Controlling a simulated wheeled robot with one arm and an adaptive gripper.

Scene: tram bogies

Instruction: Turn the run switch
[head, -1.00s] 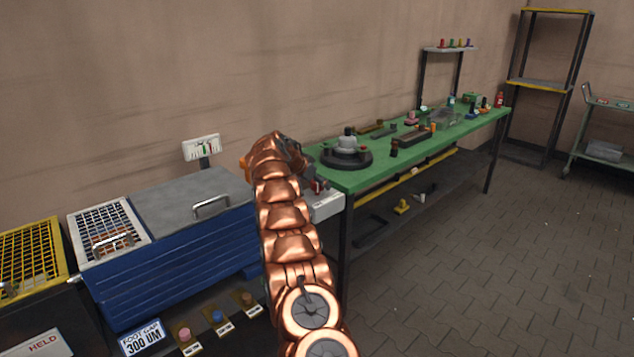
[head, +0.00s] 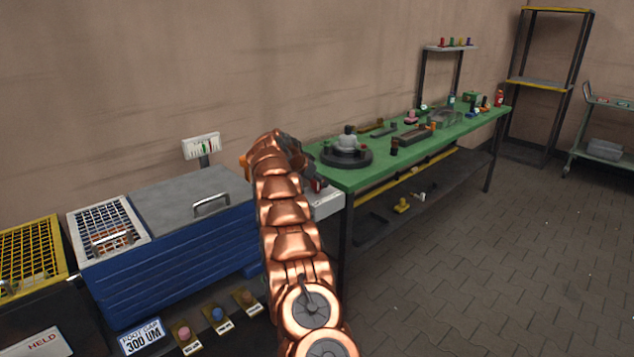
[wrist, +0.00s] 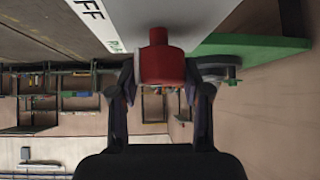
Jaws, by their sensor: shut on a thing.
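The run switch shows as a red knob (wrist: 162,62) in the wrist view, mounted on a white panel (wrist: 105,22) with partly visible dark letters "FF" and small green lettering. My gripper (wrist: 160,80) is shut on the red knob, one finger on each side of it. In the head view my gripper (head: 314,180) is at the near left corner of the green bench, by a pale box (head: 326,204) at the bench edge. My arm hides most of the knob there.
The green bench (head: 375,173) carries a dark round turntable (head: 347,159) close to my gripper, and several small parts farther back. A blue bin with a grey lid (head: 185,195) stands left of my arm.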

